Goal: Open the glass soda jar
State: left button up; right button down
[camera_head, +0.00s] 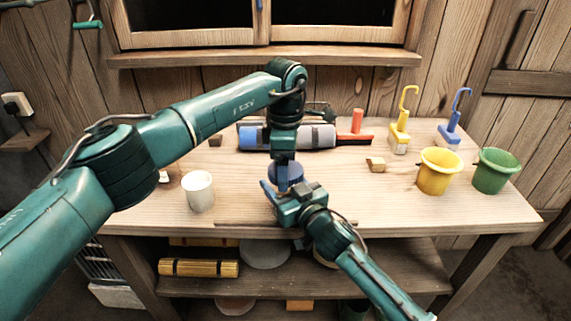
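A round blue lid (296,178), which looks like the top of the soda jar, shows at the front middle of the workbench. The jar's body is hidden behind my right gripper, so I cannot see its glass. My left gripper (283,179) points straight down at the lid from above; its fingertips overlap the lid, and I cannot tell whether they grip it. My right gripper (280,196) comes in from the lower right, low over the bench in front of the jar. Its fingers reach toward the jar's side, but whether they close on it is hidden.
A white cup (199,191) stands left of the jar. A blue and grey roll (318,136) and a red-handled brush (357,126) lie behind. Yellow (439,172) and green (495,171) pots stand at right, near hooked tools (401,130). The bench (385,205) is clear right of the jar.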

pick_arm(q)
jog(key=shift+o, duration=1.2)
jog(key=shift+r, duration=0.1)
notch_tip(320, 180, up, 4)
jog(key=shift+r, duration=0.15)
jog(key=shift+c, duration=0.4)
notch_tip(320, 180, up, 3)
jog(key=m, duration=0.3)
notch_tip(320, 180, down, 8)
jog(key=shift+r, duration=0.2)
